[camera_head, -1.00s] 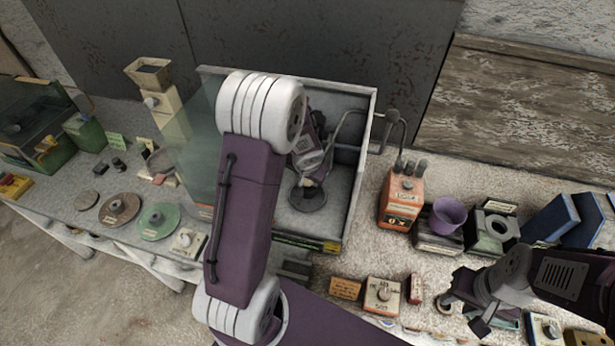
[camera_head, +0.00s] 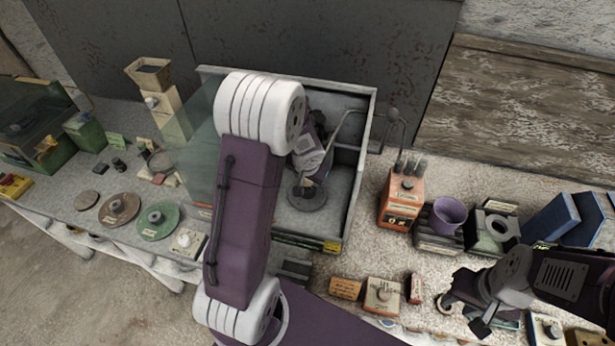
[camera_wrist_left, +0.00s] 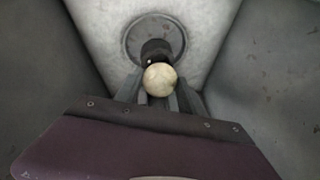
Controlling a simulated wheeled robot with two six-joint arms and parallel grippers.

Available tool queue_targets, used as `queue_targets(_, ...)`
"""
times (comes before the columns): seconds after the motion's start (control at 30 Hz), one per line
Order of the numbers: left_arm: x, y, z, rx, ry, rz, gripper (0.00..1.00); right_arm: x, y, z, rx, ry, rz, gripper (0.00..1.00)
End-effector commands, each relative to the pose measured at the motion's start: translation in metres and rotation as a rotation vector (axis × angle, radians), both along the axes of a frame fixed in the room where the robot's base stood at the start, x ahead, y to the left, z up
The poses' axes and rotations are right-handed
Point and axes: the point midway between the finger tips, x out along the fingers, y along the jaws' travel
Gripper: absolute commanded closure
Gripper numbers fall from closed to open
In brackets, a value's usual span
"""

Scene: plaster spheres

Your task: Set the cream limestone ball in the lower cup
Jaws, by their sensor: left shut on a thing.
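The cream limestone ball (camera_wrist_left: 160,79) shows in the left wrist view, held between the fingers of my left gripper (camera_wrist_left: 157,97). Just beyond it is a dark cup-like part (camera_wrist_left: 156,49) on a round grey base (camera_wrist_left: 180,37); whether the ball touches it, I cannot tell. In the head view the same round base (camera_head: 307,198) stands on the floor of the open-fronted box, and my left arm hides part of the box. The ball is not clear in the head view. My right gripper (camera_head: 463,311) is open and empty above the bench at the lower right.
The box's rim (camera_head: 357,180) and glass side (camera_head: 190,130) close in around my left gripper. A bent metal rod (camera_head: 340,125) reaches into it. To the right are an orange tool block (camera_head: 401,205), a purple cup (camera_head: 447,214) and a dark holder (camera_head: 491,232).

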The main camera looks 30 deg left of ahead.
Motion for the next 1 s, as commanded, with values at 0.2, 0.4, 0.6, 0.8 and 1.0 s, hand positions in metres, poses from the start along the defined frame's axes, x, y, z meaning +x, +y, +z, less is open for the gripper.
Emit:
queue_targets(0.2,0.0,0.0,0.0,0.0,0.0,0.0,0.94,0.0,0.0,0.0,0.0,0.0,0.0,0.66)
queue_targets(0.4,0.0,0.0,0.0,0.0,0.0,0.0,0.94,0.0,0.0,0.0,0.0,0.0,0.0,0.66)
queue_targets(0.6,0.0,0.0,-0.004,0.0,-0.001,-0.001,0.94,0.0,0.0,-0.004,0.0,0.0,0.0,0.66)
queue_targets(0.8,0.0,0.0,-0.008,0.0,-0.001,-0.001,0.94,0.0,0.0,-0.008,0.0,0.0,0.0,0.66)
queue_targets(1.0,0.0,0.0,-0.011,0.0,-0.001,-0.001,0.94,0.0,0.0,-0.012,0.0,0.0,0.0,0.66)
